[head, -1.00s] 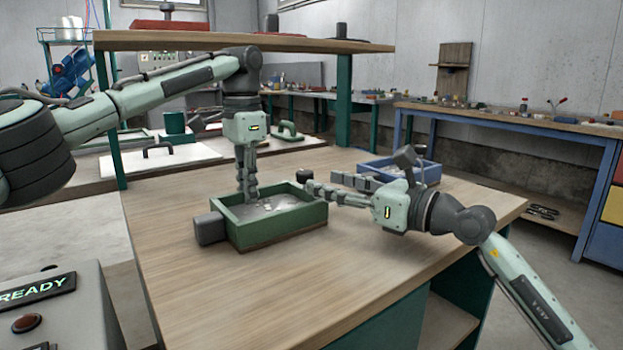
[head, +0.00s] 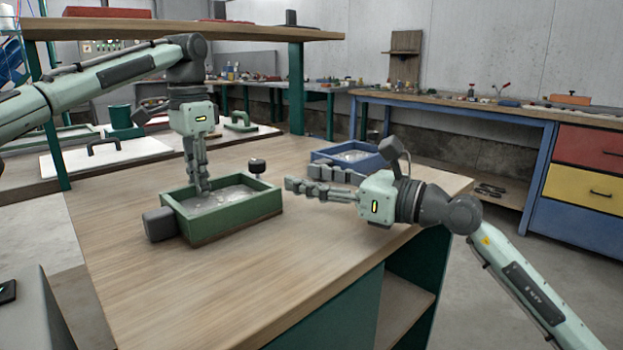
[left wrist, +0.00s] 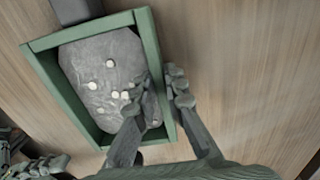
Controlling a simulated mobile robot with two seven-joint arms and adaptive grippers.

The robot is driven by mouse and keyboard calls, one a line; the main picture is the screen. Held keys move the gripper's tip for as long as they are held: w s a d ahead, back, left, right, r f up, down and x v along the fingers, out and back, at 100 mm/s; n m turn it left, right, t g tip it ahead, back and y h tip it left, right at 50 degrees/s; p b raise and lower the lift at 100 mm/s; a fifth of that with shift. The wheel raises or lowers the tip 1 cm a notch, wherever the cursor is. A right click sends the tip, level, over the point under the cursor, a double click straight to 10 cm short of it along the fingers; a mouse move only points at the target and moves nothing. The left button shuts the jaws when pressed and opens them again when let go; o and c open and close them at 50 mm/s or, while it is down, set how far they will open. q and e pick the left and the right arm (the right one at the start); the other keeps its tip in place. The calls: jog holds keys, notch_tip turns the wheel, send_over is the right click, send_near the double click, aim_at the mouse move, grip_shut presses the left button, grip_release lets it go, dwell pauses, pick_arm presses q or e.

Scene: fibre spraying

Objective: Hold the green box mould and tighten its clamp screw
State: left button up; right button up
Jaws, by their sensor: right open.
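The green box mould (head: 240,216) stands on the wooden table, with grey fibrous material and small pale lumps inside; it also shows in the left wrist view (left wrist: 88,143). A dark block (head: 160,224) sits at its left end. A dark round knob (head: 257,166), which looks like the clamp screw, stands at its far right corner. My left gripper (head: 199,187) points down at the far wall. In the left wrist view (left wrist: 160,95) its fingers straddle that wall, one inside and one outside, and look shut on it. My right gripper (head: 294,186) is open and empty, right of the box and apart from the knob.
A blue box (head: 350,163) with grey contents stands behind my right gripper. A wooden shelf (head: 240,33) overhangs the back of the table (head: 170,290). The front of the table is clear. A blue workbench (head: 535,165) stands at the right.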

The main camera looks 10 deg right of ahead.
pick_arm(q)
jog(key=o, duration=0.4)
jog(key=shift+o, duration=0.2)
notch_tip(320, 180, up, 8)
jog(key=shift+f, duration=0.2)
pick_arm(e)
jog(key=shift+r, duration=0.1)
pick_arm(q)
notch_tip(320, 180, up, 7)
jog(key=p, duration=0.5)
pick_arm(e)
jog(key=shift+r, duration=2.65)
